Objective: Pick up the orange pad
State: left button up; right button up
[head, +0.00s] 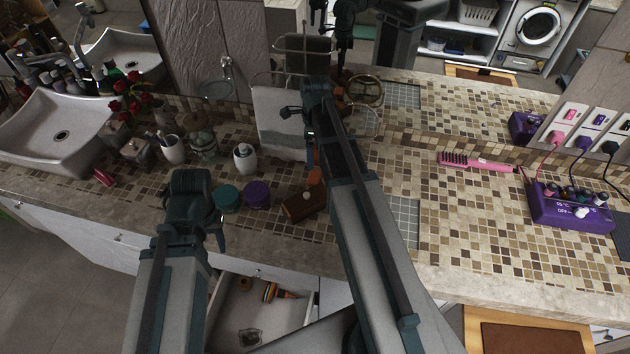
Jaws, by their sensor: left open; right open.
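A small orange piece (315,177), which looks like the orange pad, shows on the tiled counter just left of my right forearm. It is partly hidden by that arm, and its full shape cannot be told. It is close to a brown wooden block (301,205). My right gripper (311,150) is open above the counter, a little beyond the orange piece; I see no object in it. My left gripper (207,226) is open, low at the counter's front edge, left of the teal jar. Its fingertips are mostly hidden.
A teal jar (227,198) and a purple jar (257,195) stand between my grippers. A white dispenser (245,159) and a towel rack (283,112) are behind. An open drawer (262,321) lies below. A pink brush (474,162) and a purple box (571,207) are right.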

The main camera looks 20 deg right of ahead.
jog(key=b, duration=0.6)
send_over(315, 176)
notch_tip(315, 176, down, 7)
jog(key=shift+a+f, duration=0.1)
notch_tip(315, 176, down, 5)
jog(key=b, duration=0.5)
jog(key=shift+w+f+b, duration=0.1)
jog(key=shift+f+b, duration=0.05)
jog(key=shift+b, duration=0.15)
jog(key=c, duration=1.2)
jog(key=shift+o, duration=0.2)
jog(key=shift+r, duration=0.2)
